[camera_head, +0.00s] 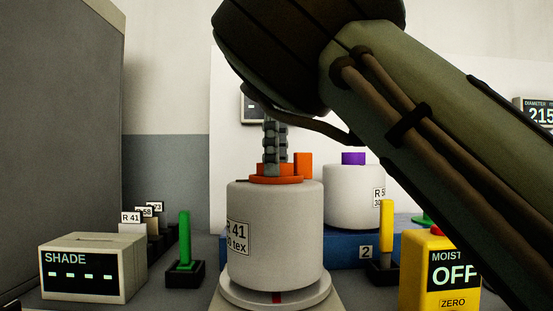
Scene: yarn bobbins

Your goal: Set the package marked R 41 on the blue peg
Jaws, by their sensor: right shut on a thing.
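The package marked R 41 (275,235) is a white yarn cylinder with an orange core end at its top. Its label, partly cut off by the curve, shows R 41 and tex. My right gripper (271,168) comes down from above and is shut on the orange core end. The package is upright over a round pale plate (232,298); I cannot tell whether it rests on it. No blue peg shows. My left gripper is not in view.
A green peg (184,238) stands left and a yellow peg (387,230) right. Behind are an orange post (303,165), a white package with purple core (353,195) and a blue block marked 2 (345,250). A SHADE box (92,268) and yellow MOIST meter (438,275) flank the front.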

